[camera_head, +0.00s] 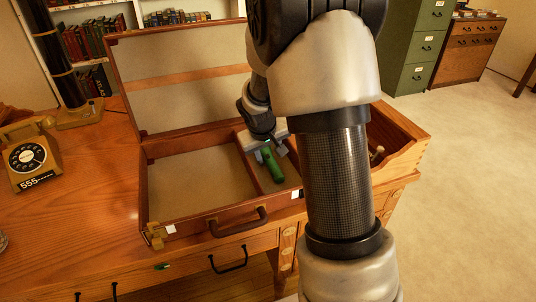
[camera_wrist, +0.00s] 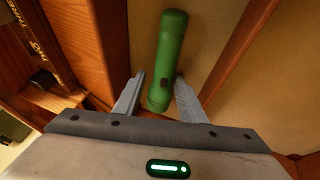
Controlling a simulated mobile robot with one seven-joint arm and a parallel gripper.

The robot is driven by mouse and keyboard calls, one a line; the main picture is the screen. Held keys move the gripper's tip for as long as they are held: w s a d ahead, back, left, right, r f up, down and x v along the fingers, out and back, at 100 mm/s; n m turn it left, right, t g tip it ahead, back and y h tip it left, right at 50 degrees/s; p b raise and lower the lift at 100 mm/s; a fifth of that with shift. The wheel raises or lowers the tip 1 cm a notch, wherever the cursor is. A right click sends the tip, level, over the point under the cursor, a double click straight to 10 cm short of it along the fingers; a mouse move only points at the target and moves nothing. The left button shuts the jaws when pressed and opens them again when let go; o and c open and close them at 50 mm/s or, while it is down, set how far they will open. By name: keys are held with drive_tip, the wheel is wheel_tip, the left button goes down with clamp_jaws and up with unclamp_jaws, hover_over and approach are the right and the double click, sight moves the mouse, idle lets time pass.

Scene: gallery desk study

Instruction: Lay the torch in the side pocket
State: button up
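The green torch (camera_head: 270,165) is in the narrow right-hand pocket (camera_head: 287,184) of the open case (camera_head: 143,190), beside the thin divider. In the wrist view the torch (camera_wrist: 168,50) lies lengthwise over the pocket's pale floor (camera_wrist: 205,35), between wooden walls; I cannot tell whether it touches the floor all along. My gripper (camera_head: 266,146) is low at the pocket's far end. In the wrist view my gripper (camera_wrist: 160,92) is open, its fingers on either side of the torch's near end, with a visible gap on the left. My arm hides part of the pocket's right side.
The case's wide left compartment (camera_head: 190,185) is empty, and its lid (camera_head: 180,85) stands open behind. The case sits on a wooden desk (camera_head: 75,210). A telephone (camera_head: 30,155) stands at the left. A green cabinet (camera_head: 412,50) stands behind, with open floor at the right.

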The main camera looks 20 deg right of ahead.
drive_tip(key=shift+a+f, duration=0.1)
drive_tip(key=shift+a, duration=0.15)
